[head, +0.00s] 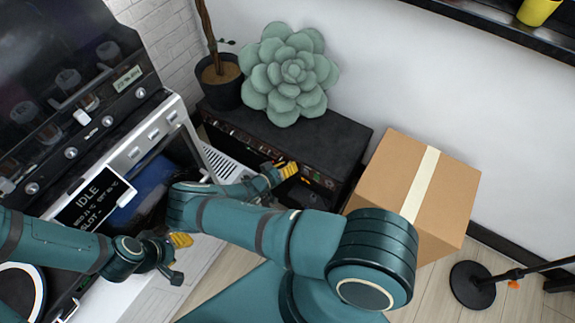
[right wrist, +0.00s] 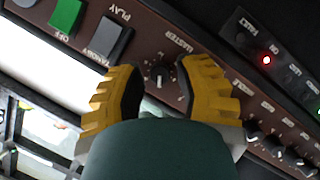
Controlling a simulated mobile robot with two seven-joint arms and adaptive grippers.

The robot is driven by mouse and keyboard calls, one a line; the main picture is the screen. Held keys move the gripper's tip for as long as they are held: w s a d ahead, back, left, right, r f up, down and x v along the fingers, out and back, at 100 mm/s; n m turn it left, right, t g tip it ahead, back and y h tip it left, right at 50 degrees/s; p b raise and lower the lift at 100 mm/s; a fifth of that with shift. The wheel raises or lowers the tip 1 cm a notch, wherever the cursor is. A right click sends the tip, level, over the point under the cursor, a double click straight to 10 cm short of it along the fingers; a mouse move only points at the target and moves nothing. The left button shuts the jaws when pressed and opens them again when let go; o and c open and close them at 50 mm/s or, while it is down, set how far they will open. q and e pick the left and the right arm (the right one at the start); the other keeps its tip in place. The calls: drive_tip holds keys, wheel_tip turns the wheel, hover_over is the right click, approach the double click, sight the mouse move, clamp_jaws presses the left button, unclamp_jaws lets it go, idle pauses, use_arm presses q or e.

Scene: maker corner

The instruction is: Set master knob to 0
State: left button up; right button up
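The master knob (right wrist: 159,77) is a small dark round knob with a pale pointer mark, on a brown panel under the label MASTER. My right gripper (right wrist: 157,72) is open, with one yellow fingertip on each side of the knob; a gap shows on both sides. The panel belongs to the black amplifier (head: 322,134) in the head view, where my right gripper (head: 288,172) is at its front. The knob cannot be made out there. My left gripper (head: 177,258) appears open and empty, low at the left, away from the amplifier.
On the panel, a green switch (right wrist: 66,17), a grey switch (right wrist: 112,38) and several small knobs (right wrist: 272,143) flank the master knob. A plush succulent (head: 290,72) and potted plant (head: 220,80) sit on the amplifier. A cardboard box (head: 395,180) stands right; a machine (head: 130,150) stands left.

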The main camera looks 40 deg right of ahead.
clamp_jaws()
drive_tip(key=shift+n+g+h, duration=0.5)
drive_tip(key=shift+n+h, duration=0.05)
drive_tip(key=shift+n, duration=0.8)
drive_tip(key=shift+n+g+h, duration=0.5)
drive_tip(key=shift+n+h, duration=0.05)
drive_tip(key=shift+n, duration=0.8)
